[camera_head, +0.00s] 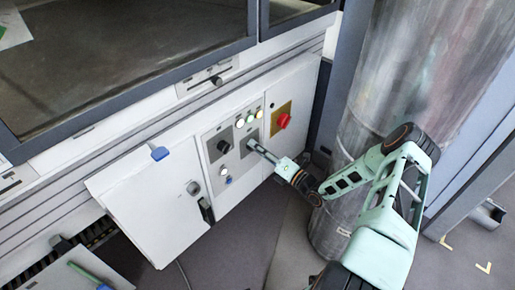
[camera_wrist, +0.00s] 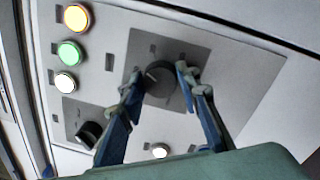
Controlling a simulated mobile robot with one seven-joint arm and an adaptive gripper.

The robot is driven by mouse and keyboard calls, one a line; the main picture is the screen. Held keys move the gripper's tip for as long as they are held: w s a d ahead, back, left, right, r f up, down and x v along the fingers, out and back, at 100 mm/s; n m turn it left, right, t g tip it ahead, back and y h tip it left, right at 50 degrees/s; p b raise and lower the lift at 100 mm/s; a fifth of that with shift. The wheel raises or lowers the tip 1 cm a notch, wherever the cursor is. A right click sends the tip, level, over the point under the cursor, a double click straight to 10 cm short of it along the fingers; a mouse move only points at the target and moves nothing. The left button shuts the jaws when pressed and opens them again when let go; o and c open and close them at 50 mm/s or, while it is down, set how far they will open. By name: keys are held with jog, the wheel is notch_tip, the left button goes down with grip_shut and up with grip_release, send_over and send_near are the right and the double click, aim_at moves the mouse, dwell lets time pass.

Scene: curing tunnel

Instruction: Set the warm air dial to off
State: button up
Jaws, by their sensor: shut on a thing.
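A dark round dial (camera_wrist: 159,84) sits on a grey plate (camera_wrist: 185,48) in the wrist view. My gripper (camera_wrist: 158,82) has one finger on either side of this dial and is shut on it. In the head view my gripper (camera_head: 252,146) reaches the control panel (camera_head: 240,165) from the right, and its fingers hide the dial there. A second black dial (camera_wrist: 88,133) sits on another grey plate; it also shows in the head view (camera_head: 223,146), left of my gripper. The dial labels are too small to read.
Yellow (camera_wrist: 76,17), green (camera_wrist: 69,53) and white (camera_wrist: 65,82) lamps line the panel. A red switch (camera_head: 284,121) on a yellow plate is right of my gripper. A large metal cylinder (camera_head: 390,90) stands at the right. A white cabinet door (camera_head: 150,205) stands at the left.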

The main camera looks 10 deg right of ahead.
jog(key=shift+s+a+r+n+g+p, duration=0.2)
jog(key=shift+n+p, duration=1)
jog(key=shift+n, duration=3.7)
jog(key=shift+w+d+f+n+g+p, duration=0.1)
jog(key=shift+n+g+p, duration=0.65)
jog(key=shift+n, duration=4.15)
jog(key=shift+s+a+r+n+t+p, duration=0.15)
jog(key=shift+n+p, duration=1.45)
jog(key=shift+n, duration=3.3)
jog(key=shift+f, duration=0.15)
jog(key=o, duration=1.2)
jog(key=shift+c, duration=0.2)
